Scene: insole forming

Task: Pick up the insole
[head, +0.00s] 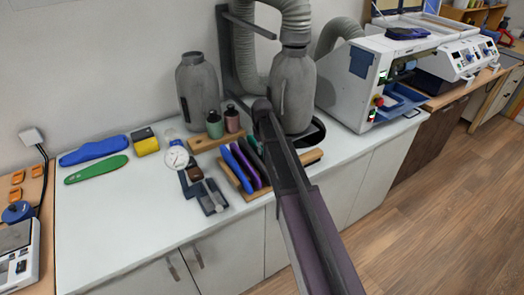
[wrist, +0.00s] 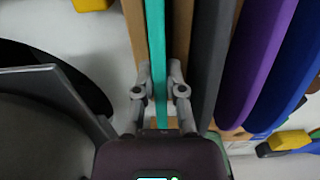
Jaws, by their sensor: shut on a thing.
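In the wrist view a thin teal-green insole (wrist: 156,40) stands on edge between the two fingers of my gripper (wrist: 158,78), which is shut on it. A dark grey insole (wrist: 209,55), a purple insole (wrist: 256,60) and a blue insole (wrist: 297,70) stand beside it to the right. In the head view the wooden rack (head: 312,156) holds the purple insole (head: 246,163) and the blue insole (head: 229,165). My arm hides the gripper and most of the held insole there. I cannot tell whether the held insole is lifted.
A grey canister (head: 293,90) with a hose stands just behind the rack, close to my arm. A white machine (head: 365,80) stands right.

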